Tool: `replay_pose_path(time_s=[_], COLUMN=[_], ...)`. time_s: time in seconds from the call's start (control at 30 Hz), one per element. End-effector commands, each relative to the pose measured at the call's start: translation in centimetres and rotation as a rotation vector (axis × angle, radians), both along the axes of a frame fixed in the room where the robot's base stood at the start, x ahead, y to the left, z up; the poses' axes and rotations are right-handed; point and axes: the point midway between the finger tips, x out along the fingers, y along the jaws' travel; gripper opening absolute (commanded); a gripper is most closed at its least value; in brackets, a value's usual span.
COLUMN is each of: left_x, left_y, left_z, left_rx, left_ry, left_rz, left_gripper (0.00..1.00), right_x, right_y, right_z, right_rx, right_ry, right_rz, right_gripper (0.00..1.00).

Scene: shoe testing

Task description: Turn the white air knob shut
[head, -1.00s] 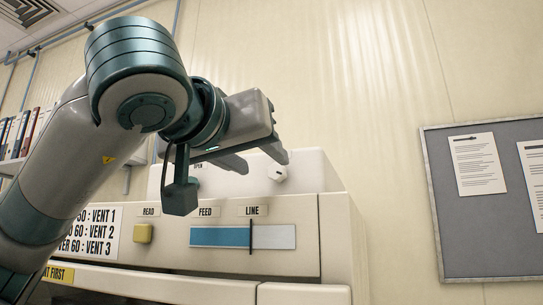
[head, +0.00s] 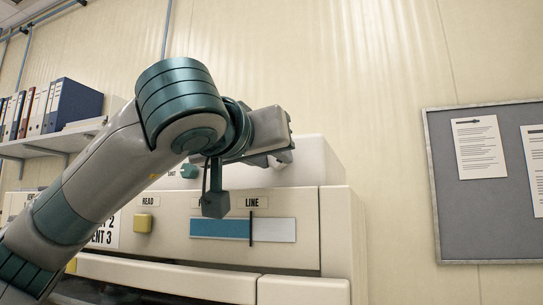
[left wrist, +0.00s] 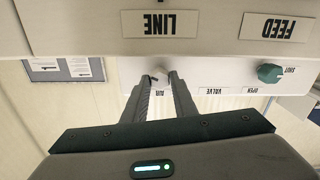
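The white air knob (left wrist: 160,70) is on the upper front of the cream machine (head: 335,225). In the left wrist view, which is upside down, it sits between the fingertips of my left gripper (left wrist: 162,78). The fingers are spread with the knob in the gap; I cannot tell whether they touch it. The AIR label is partly hidden between the fingers. In the head view my left gripper (head: 284,160) is at the machine's raised top part and hides the knob. My right gripper is in neither view.
A green valve knob (left wrist: 270,72) with OPEN and SHUT marks is on the same panel. Below are a yellow READ button (head: 143,223) and a blue FEED/LINE slider (head: 220,229). A shelf of binders (head: 75,105) is at left; a notice board (head: 490,230) hangs at right.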

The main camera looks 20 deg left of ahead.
Motion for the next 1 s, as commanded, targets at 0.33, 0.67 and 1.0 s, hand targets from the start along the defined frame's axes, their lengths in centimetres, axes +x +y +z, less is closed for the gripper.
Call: replay_pose_path(time_s=[0.33,0.67,1.0], left_x=[0.0,0.0,-0.1], left_y=[0.0,0.0,0.1], left_z=[-0.1,-0.4,-0.5], left_rx=[-0.02,-0.157,-0.444], left_ry=[0.001,0.006,0.013], left_rz=[0.001,0.001,-0.001], left_gripper=[0.03,0.03,0.03], right_x=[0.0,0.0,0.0], right_y=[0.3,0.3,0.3], right_z=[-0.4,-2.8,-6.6], right_rx=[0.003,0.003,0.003], right_ry=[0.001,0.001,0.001], right_rz=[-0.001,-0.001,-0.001], right_gripper=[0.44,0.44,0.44])
